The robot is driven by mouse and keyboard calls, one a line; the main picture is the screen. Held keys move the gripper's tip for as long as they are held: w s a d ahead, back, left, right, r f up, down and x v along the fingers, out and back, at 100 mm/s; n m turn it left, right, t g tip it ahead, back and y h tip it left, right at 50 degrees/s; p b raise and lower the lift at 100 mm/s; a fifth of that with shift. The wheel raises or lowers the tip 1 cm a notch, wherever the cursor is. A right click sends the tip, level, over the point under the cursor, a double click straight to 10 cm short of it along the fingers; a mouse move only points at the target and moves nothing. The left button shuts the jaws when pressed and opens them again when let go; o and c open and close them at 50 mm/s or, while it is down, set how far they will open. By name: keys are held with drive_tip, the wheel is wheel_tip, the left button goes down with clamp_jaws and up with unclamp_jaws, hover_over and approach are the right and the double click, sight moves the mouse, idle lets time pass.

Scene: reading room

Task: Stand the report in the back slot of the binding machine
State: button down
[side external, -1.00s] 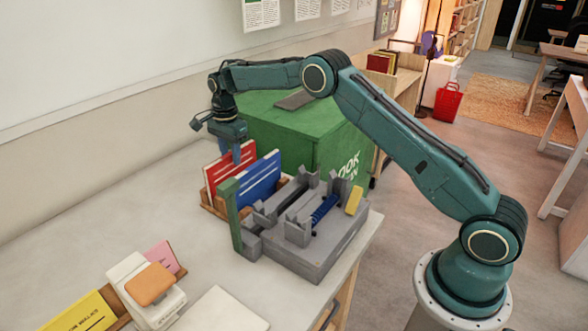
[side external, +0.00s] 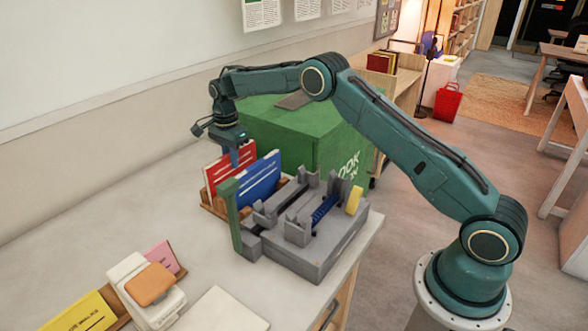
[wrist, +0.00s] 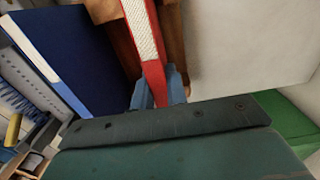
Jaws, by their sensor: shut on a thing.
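The red report (side external: 215,174) stands in the wooden rack (side external: 213,209), beside the blue report (side external: 258,182). My gripper (side external: 235,160) points down over the rack. In the wrist view its blue fingers (wrist: 160,92) are shut on the edge of the red report (wrist: 156,78), with its pale page edges between red covers. The blue report (wrist: 70,50) is to the left there, apart from the fingers. The grey binding machine (side external: 318,255) stands right of the rack, with upright slotted holders, a blue coil and a yellow knob. The fingertips are partly hidden in the side view.
A large green box (side external: 300,135) stands behind. A white device with an orange pad (side external: 150,285) and a yellow booklet (side external: 88,314) are at the front left. The table between is clear.

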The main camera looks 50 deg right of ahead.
drive_tip(key=shift+r, duration=4.4)
drive_tip(key=shift+s+a+r+n, duration=0.15)
drive_tip(key=shift+s+r+n, duration=0.1)
drive_tip(key=shift+r+n, duration=0.15)
drive_tip(key=s+a+r+n, duration=0.4)
drive_tip(key=s+r+n, duration=0.9)
drive_tip(key=s+n, duration=0.15)
drive_tip(key=s+d+f+m, duration=0.4)
drive_tip(key=s+f+m, duration=0.1)
drive_tip(key=m, duration=1)
drive_tip(key=shift+d+f, duration=0.15)
drive_tip(key=shift+f, duration=0.15)
